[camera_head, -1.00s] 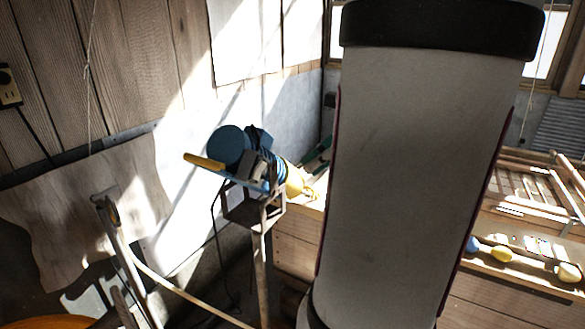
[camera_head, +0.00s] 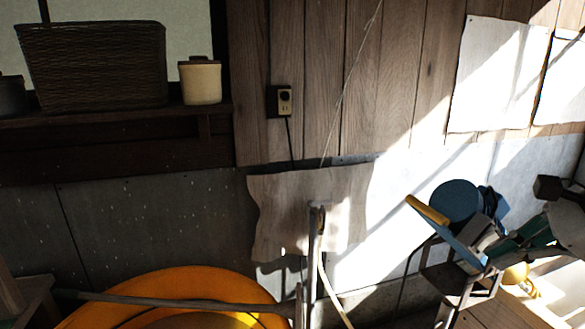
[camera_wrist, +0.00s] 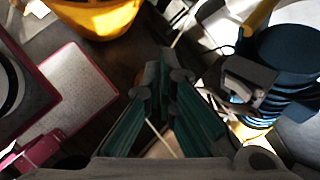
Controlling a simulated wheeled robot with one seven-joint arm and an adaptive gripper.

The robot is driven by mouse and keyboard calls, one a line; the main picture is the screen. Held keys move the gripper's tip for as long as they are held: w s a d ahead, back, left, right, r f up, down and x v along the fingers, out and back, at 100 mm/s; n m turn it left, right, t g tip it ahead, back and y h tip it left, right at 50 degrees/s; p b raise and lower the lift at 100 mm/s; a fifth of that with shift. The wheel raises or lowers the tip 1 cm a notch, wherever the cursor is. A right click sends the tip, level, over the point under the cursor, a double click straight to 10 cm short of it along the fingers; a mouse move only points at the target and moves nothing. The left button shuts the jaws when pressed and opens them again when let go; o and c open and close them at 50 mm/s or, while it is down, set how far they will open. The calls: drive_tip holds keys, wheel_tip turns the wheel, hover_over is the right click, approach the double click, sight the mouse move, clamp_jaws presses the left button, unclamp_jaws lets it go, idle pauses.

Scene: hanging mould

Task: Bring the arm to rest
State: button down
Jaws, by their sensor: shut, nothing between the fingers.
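My gripper (camera_wrist: 163,78) has green fingers and points away from the wrist camera. It is shut and empty. In the camera_head view, its green finger part (camera_head: 528,238) shows at the right edge, overlapping the blue motor-like machine on its stand. Most of my arm lies outside that view.
The blue machine (camera_head: 456,203) stands at the right; it also shows in the wrist view (camera_wrist: 290,52). An orange round tub (camera_head: 165,300) is low at the left, with a pole across it. A wicker basket (camera_head: 95,65) and a cream pot (camera_head: 200,82) sit on a shelf.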

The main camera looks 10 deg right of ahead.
drive_tip(key=s+a+n+h, duration=0.3)
drive_tip(key=a+n, duration=1.7)
drive_tip(key=n, duration=0.5)
drive_tip(key=shift+a+r+g, duration=0.3)
drive_tip(key=shift+r, duration=0.05)
